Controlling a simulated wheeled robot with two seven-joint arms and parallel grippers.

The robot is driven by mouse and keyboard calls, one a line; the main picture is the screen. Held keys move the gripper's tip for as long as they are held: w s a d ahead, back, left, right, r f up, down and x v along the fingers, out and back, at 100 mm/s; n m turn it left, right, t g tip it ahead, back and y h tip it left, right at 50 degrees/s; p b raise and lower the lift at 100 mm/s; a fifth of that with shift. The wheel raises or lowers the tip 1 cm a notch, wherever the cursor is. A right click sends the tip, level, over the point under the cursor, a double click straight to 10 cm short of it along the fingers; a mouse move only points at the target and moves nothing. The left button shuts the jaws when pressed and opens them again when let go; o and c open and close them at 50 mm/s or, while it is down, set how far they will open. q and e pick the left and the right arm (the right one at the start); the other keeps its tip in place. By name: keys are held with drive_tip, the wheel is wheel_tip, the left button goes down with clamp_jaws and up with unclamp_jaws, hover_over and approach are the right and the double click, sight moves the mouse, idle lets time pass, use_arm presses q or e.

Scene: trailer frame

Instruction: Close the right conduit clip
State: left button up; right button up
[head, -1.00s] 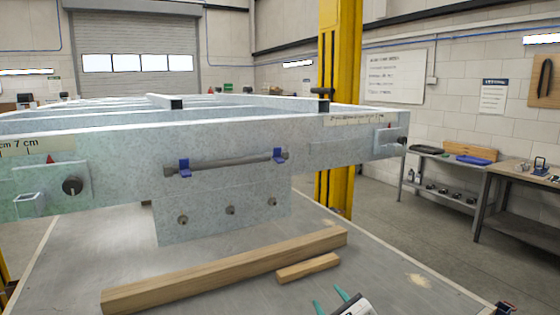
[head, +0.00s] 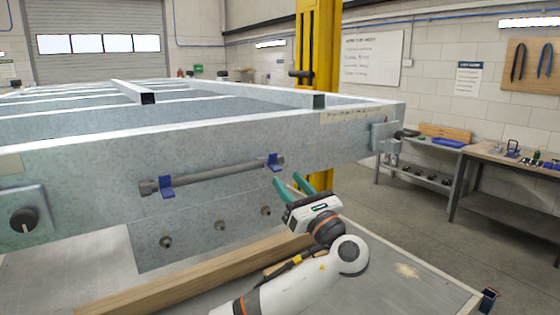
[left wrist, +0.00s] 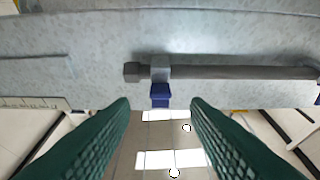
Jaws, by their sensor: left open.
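A grey conduit (head: 220,173) runs along the face of the galvanized frame beam, with a blue clip near each end. The right conduit clip (head: 274,162) is small and blue; I cannot tell from its shape how far its latch is closed. The left clip (head: 166,186) is near the other end. My left gripper (head: 288,180) is open, its teal fingers just below and right of the right clip. In the left wrist view a blue clip (left wrist: 160,94) on the conduit lies ahead, between the open empty fingertips (left wrist: 160,104), apparently untouched. My right gripper is out of view.
The galvanized frame (head: 90,155) fills the left and middle. A plate with several bolts (head: 220,226) hangs below the conduit. A yellow column (head: 318,60) and a workbench (head: 510,170) stand behind.

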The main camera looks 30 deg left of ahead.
sight(279, 171)
use_arm(q)
drive_tip(key=p+x, duration=0.1)
drive_tip(key=x, duration=0.3)
drive_tip(key=shift+a+p, duration=0.25)
drive_tip(key=shift+p, duration=0.1)
drive_tip(key=shift+r, duration=0.1)
drive_tip(key=shift+w+a, duration=0.1)
drive_tip(key=shift+w, duration=0.05)
drive_tip(key=shift+c, duration=0.2)
clamp_jaws()
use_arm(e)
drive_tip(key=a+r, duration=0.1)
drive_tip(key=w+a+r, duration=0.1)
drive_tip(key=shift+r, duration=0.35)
